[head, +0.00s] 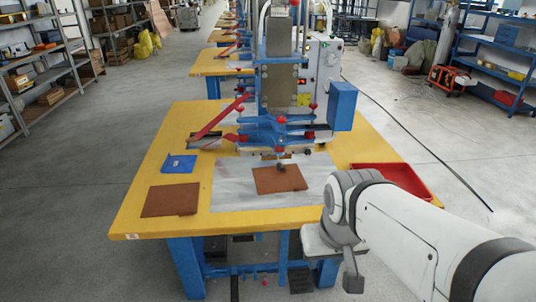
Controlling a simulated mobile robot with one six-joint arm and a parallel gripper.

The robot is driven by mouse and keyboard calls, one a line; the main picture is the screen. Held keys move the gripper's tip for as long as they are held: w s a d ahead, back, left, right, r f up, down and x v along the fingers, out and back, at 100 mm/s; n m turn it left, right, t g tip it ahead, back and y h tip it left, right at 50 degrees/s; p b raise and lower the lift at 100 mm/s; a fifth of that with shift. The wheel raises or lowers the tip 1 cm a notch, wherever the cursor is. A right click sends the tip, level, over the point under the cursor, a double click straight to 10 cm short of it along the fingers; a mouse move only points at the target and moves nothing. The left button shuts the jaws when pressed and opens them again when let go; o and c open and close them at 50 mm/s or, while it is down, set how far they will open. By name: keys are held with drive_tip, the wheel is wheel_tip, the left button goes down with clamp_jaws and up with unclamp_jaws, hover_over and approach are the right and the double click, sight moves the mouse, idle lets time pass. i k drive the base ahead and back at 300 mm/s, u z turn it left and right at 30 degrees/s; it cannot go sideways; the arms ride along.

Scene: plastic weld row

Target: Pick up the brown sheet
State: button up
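Two brown sheets lie on the yellow table. One brown sheet (170,201) lies flat at the table's front left. The other brown sheet (279,180) lies on the grey plate (238,199) under the head of the blue press (277,130). My arm comes in from the right, and my gripper (345,262) hangs just beyond the table's front edge, to the right of and nearer than both sheets. It touches neither sheet. Its fingers are not clear enough to tell whether they are open or shut.
A small blue piece (179,164) lies behind the left sheet. A red tray (398,179) sits at the table's right, partly behind my arm. The press stands at the middle back of the yellow table (140,212).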

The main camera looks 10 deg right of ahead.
sight(268, 179)
drive_tip(key=z, duration=0.1)
drive_tip(key=k, duration=0.55)
drive_tip(key=u, duration=1.45)
drive_tip(key=i, duration=1.2)
drive_tip(key=z, duration=2.45)
drive_tip(key=i, duration=0.95)
